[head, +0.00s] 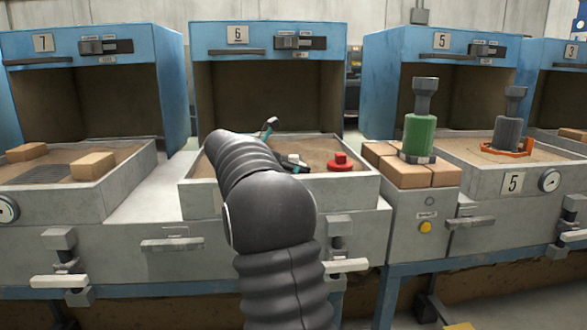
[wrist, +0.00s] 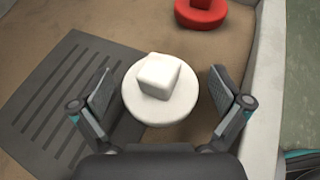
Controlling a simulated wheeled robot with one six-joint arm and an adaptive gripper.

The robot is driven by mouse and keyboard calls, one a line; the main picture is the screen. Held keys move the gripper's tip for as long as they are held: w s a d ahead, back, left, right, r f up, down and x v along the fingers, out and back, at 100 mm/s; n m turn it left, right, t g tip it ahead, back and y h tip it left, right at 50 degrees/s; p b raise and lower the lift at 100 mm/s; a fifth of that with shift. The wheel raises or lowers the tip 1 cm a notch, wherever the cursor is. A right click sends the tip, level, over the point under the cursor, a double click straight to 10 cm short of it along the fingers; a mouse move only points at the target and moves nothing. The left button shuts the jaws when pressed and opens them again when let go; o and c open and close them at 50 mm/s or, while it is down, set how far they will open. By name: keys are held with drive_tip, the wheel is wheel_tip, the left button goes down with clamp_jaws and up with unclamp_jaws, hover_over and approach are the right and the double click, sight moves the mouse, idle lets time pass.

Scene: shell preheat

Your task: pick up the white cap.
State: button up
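The white cap (wrist: 160,105) is a round disc with a block-shaped knob on top. It lies on the sandy floor of a tray in the wrist view, between the two fingers of my gripper (wrist: 161,100). The fingers are spread wide, with a gap on each side of the cap, so my gripper is open and empty.
A red cap (wrist: 201,12) lies just beyond the white one; it also shows in the head view (head: 340,163). A slotted grey plate (wrist: 62,103) lies on the left. The tray's pale wall (wrist: 265,80) is close on the right. Brown blocks and a green cylinder (head: 419,136) stand further right.

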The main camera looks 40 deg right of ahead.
drive_tip(key=c, duration=1.1)
drive_tip(key=shift+o, duration=0.2)
drive_tip(key=shift+r, duration=0.2)
